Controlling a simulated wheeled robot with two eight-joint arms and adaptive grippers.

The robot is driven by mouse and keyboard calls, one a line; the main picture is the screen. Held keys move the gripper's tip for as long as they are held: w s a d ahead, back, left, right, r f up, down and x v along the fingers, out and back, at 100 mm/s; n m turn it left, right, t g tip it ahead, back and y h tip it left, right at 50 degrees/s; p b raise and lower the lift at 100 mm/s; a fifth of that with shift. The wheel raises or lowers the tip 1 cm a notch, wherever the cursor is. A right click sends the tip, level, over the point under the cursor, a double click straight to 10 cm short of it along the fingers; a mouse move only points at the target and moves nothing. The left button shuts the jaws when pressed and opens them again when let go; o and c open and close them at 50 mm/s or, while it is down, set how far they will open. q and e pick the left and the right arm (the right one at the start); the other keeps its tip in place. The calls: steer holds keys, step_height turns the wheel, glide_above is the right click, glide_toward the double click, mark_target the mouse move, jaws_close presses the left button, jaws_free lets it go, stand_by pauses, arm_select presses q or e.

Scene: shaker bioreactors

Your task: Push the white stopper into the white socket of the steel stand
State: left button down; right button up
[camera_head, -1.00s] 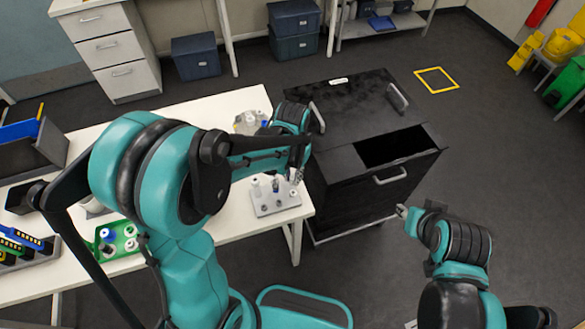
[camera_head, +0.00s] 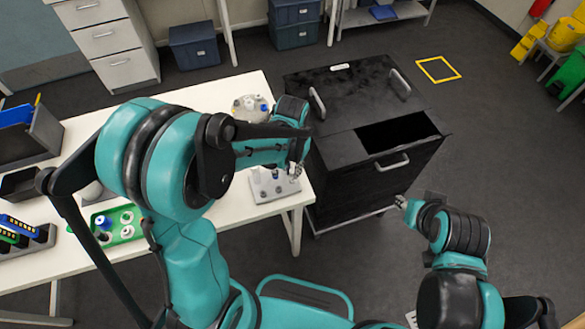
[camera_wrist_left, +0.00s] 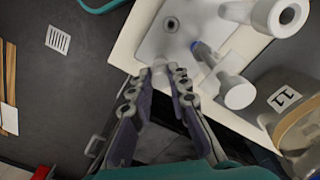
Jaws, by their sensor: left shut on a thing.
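The steel stand (camera_head: 268,192) sits near the right end of the white table, partly covered by my left arm. In the left wrist view its pale plate (camera_wrist_left: 150,45) shows a dark round hole (camera_wrist_left: 171,24), a blue-tipped peg (camera_wrist_left: 205,52) and white cylindrical parts (camera_wrist_left: 238,94). My left gripper (camera_head: 296,172) is over the stand's right side. In the left wrist view its fingertips (camera_wrist_left: 169,70) are close together on a small pale piece, likely the white stopper (camera_wrist_left: 159,67), mostly hidden. I cannot tell which part is the white socket. My right gripper (camera_head: 401,202) hangs off the table at the right, small and unclear.
A black cabinet (camera_head: 340,160) with an open top section stands right of the table. A green tray (camera_head: 128,236) with small parts lies to the left. A round container (camera_head: 250,106) is behind the left arm; a labelled vessel (camera_wrist_left: 300,120) shows beside the stand.

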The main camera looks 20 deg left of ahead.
mark_target(293, 171)
arm_select(q)
steer(key=shift+f+b, duration=1.05)
stand_by(1.4)
steer(key=c, duration=1.4)
jaws_free()
steer(key=shift+o, duration=0.2)
steer(key=shift+r, duration=0.15)
step_height(293, 171, up, 12)
steer(key=s+a+n+t, duration=0.1)
steer(key=s+a+t, duration=0.1)
steer(key=s, duration=0.3)
steer(key=s+a+n+t+b, duration=0.1)
steer(key=s+a+t, duration=0.1)
steer(key=s+t, duration=0.3)
steer(key=shift+a, duration=0.3)
